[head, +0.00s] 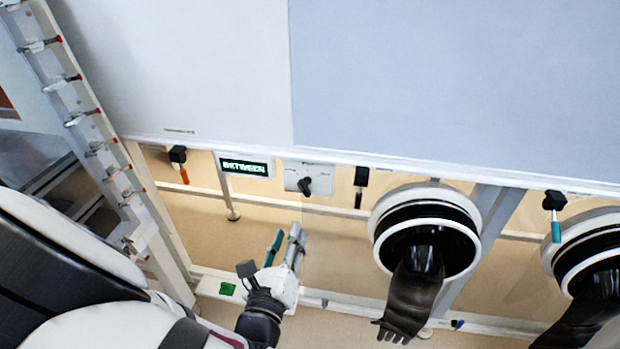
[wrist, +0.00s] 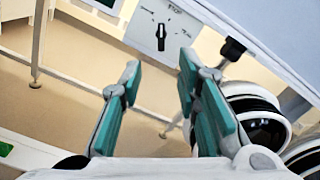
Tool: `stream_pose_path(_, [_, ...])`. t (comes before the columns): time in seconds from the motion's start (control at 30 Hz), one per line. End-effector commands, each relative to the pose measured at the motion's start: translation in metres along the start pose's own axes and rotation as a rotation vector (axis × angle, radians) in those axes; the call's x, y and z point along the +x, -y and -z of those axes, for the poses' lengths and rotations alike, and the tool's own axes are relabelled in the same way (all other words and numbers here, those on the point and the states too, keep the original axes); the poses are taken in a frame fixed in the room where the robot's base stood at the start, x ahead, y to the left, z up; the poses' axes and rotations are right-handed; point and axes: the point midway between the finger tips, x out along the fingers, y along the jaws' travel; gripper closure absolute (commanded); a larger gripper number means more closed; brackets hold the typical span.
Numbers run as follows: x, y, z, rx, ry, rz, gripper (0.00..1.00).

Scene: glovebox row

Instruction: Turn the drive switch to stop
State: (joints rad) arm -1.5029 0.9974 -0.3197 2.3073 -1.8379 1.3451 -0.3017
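The drive switch is a black knob (head: 305,186) on a pale square plate under the cabinet's lower edge. The knob also shows in the wrist view (wrist: 161,37), standing about upright on its plate, with small labels around it. The label at the top seems to read STOP; the others are too small to read. In the wrist view the knob appears beyond the gap between my green-padded fingertips (wrist: 160,72).
A glove port (head: 470,212) with a black hanging glove (head: 408,300) is to the right of my gripper. A second port stands farther right. Hanging black-capped tools (head: 361,180) flank the switch. A post with red-tipped clamps (head: 92,120) stands at left.

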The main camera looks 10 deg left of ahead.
Motion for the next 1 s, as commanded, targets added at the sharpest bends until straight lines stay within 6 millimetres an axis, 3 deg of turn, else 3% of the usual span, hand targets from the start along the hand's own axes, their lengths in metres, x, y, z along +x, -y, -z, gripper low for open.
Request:
stream_pose_path(0.6, [0.109, 0.003, 0.001, 0.002, -0.002, 0.006, 0.70])
stream_pose_path(0.8, [0.128, 0.002, 0.001, 0.003, -0.003, 0.005, 0.70])
stream_pose_path(1.0, [0.133, 0.002, 0.000, 0.003, -0.002, 0.004, 0.70])
